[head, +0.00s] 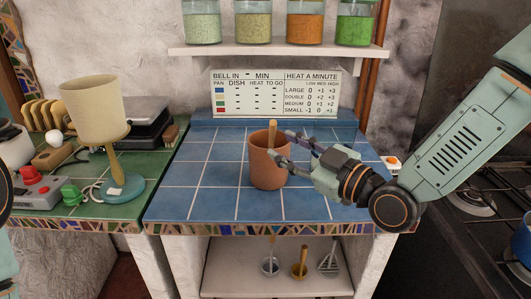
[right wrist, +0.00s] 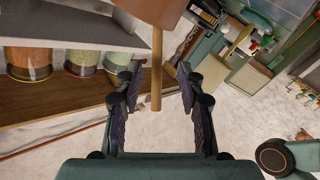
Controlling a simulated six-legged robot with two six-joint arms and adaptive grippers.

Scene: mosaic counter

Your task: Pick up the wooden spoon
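The wooden spoon (head: 272,134) stands in a terracotta pot (head: 268,172) on the blue tiled counter. Only its handle end shows above the rim; the rest is hidden inside. My right gripper (head: 281,145) reaches in from the right at rim height, its fingers by the handle. In the right wrist view the spoon handle (right wrist: 156,72) lies between the two open fingers of the right gripper (right wrist: 155,80), with gaps on both sides. The pot (right wrist: 150,10) shows at the top there. My left gripper is not in view.
A sign board (head: 275,93) stands behind the counter (head: 200,190), below a shelf of jars (head: 252,27). A lamp (head: 95,110) and a red-grey device (head: 38,186) stand on the green counter at left. A stove (head: 470,200) is at right. Blue tiles left of the pot are clear.

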